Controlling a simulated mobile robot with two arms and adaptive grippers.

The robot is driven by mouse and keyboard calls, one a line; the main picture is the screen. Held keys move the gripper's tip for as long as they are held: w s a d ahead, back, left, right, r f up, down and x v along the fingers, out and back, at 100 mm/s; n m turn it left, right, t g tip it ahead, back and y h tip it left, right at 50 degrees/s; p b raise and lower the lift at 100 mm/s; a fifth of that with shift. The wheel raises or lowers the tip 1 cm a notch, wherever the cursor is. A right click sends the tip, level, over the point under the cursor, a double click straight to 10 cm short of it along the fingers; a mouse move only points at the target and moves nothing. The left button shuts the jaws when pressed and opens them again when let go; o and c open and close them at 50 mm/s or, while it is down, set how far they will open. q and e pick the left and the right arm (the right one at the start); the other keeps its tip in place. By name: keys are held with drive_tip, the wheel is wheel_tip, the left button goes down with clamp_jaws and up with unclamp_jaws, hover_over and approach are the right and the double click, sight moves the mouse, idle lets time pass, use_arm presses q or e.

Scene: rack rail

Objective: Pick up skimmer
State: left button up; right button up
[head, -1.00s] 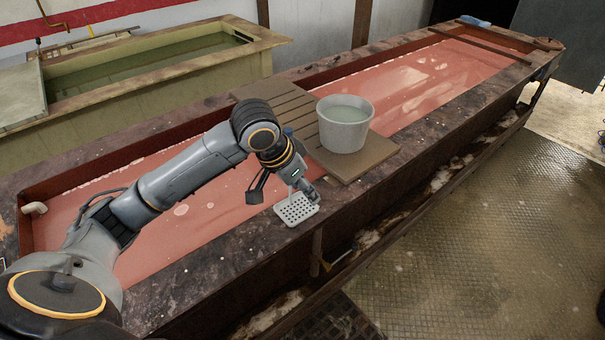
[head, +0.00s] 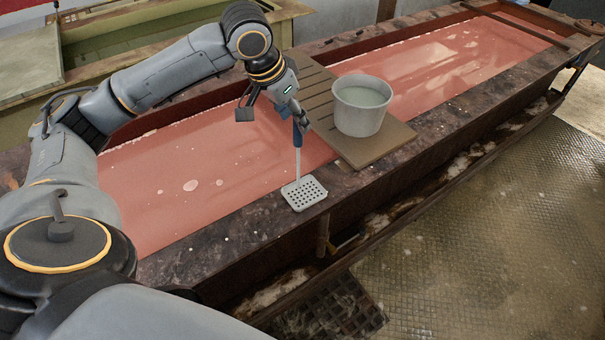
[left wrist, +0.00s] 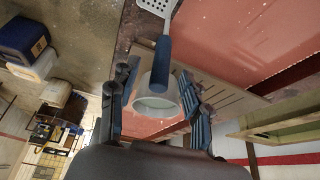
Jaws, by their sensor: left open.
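The skimmer's pale perforated head (head: 304,193) is over the vat's near rim in the head view. Its thin shaft rises to a blue handle (head: 298,133), which points up toward my left gripper (head: 294,110). In the left wrist view, the blue handle (left wrist: 163,68) lies in line with the gap between my left gripper's fingers (left wrist: 158,98). The fingers are spread wide, with clear space on both sides of the handle. Whether the head touches the rim is unclear. My right gripper is not in view.
A pale bucket (head: 361,108) of liquid stands on a slatted board (head: 386,143) across the vat, right of the gripper. The long vat holds reddish liquid (head: 225,170). A dark stained rim (head: 232,240) surrounds it. Open metal floor (head: 500,230) lies at right.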

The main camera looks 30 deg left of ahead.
sight(294, 125)
use_arm(q)
drive_tip(key=p+x, duration=0.1)
drive_tip(key=x, duration=0.3)
drive_tip(key=shift+a+f+p, duration=0.1)
drive_tip(key=shift+f+p, duration=0.3)
drive_tip(key=shift+f, duration=0.05)
drive_tip(key=shift+w+f, duration=0.15)
drive_tip(key=shift+f, duration=0.3)
clamp_jaws()
